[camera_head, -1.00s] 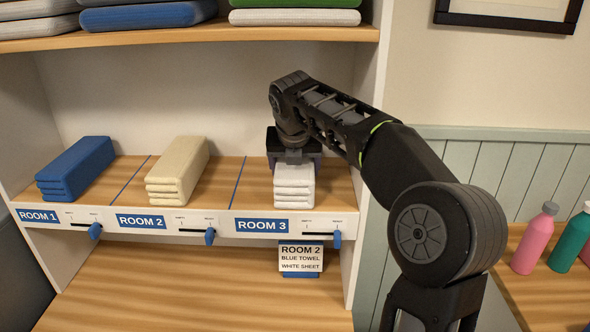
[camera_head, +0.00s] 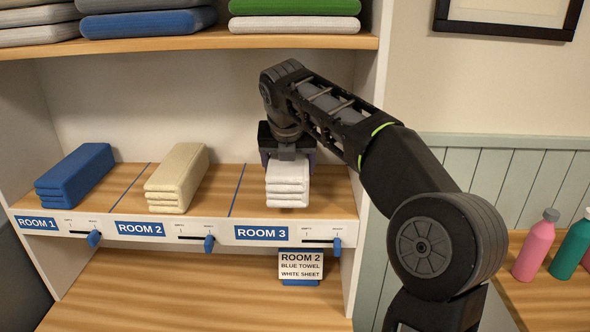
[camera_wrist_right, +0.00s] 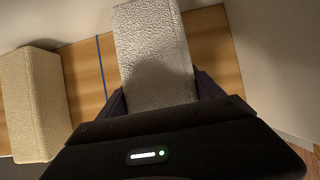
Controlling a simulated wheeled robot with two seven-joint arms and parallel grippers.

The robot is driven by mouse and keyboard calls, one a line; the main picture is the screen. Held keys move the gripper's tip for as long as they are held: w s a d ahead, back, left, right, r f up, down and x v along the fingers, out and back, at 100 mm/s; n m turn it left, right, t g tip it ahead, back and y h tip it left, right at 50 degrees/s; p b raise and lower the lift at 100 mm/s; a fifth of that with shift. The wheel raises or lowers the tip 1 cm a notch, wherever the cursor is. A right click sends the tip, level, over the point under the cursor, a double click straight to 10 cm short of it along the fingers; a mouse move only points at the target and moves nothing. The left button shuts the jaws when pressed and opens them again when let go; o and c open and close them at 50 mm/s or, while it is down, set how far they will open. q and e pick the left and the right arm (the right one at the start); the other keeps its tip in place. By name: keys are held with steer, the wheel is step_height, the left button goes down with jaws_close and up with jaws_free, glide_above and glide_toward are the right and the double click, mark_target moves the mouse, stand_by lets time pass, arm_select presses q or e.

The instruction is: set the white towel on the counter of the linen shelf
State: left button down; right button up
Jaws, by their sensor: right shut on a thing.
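The white towel (camera_head: 287,184) is a folded stack in the Room 3 section of the middle shelf in the head view. My right gripper (camera_head: 287,158) is shut on it from above and holds it slightly above the shelf board. In the right wrist view the towel (camera_wrist_right: 152,55) sits between the two fingers of my right gripper (camera_wrist_right: 160,98). The counter (camera_head: 180,290) of the linen shelf is the bare wooden surface below the labelled shelf. My left gripper is not in view.
A blue towel (camera_head: 75,175) lies in Room 1 and a cream towel (camera_head: 177,178) in Room 2. A card (camera_head: 301,264) reads Room 2, blue towel, white sheet. Folded linens (camera_head: 295,15) lie on the upper shelf. Bottles (camera_head: 536,245) stand at right.

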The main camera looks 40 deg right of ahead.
steer(key=s+a, duration=0.2)
steer(key=a, duration=0.5)
steer(key=s+a, duration=0.2)
steer(key=a, duration=0.6)
steer(key=shift+s+a, duration=0.15)
steer(key=shift+s, duration=0.15)
